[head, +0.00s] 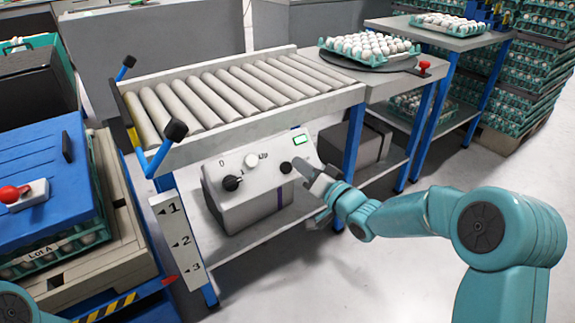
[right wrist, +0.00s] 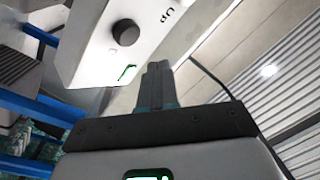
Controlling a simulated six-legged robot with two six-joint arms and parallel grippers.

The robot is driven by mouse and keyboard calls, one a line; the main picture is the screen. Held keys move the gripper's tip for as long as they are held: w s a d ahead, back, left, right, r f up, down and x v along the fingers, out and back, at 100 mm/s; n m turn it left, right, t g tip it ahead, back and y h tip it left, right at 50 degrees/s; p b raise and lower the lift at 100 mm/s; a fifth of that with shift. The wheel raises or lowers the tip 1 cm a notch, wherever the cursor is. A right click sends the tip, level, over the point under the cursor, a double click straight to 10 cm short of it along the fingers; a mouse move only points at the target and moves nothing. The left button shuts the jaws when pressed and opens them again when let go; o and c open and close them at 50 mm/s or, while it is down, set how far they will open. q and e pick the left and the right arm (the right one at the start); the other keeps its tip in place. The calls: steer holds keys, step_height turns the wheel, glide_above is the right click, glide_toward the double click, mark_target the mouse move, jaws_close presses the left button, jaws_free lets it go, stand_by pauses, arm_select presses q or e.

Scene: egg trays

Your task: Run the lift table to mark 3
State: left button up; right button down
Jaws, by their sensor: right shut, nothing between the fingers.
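The lift table's blue bed (head: 107,312) is at the left, carrying a stack of pallets and egg trays. A white scale plate (head: 160,230) with marks 1, 2 and 3 stands beside it. A red pointer (head: 170,281) sits by the plate's lower end, close to mark 3; I cannot tell whether it lines up exactly. The grey control box (head: 250,205) has black knobs, a white button and a green-lit display (head: 299,140). My right gripper (head: 308,168) is shut and empty, just right of the right-hand black knob (head: 286,168). In the right wrist view the closed fingers (right wrist: 157,70) are apart from the knob (right wrist: 125,32).
A roller conveyor (head: 240,90) runs above the control box. Its blue legs flank the box. A tray of white eggs (head: 368,47) sits on a round turntable to the right. Free floor lies on the right.

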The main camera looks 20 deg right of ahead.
arm_select(q)
steer(key=shift+r, duration=0.35)
arm_select(e)
steer(key=shift+s+d+r, duration=0.25)
steer(key=shift+s+r, duration=0.5)
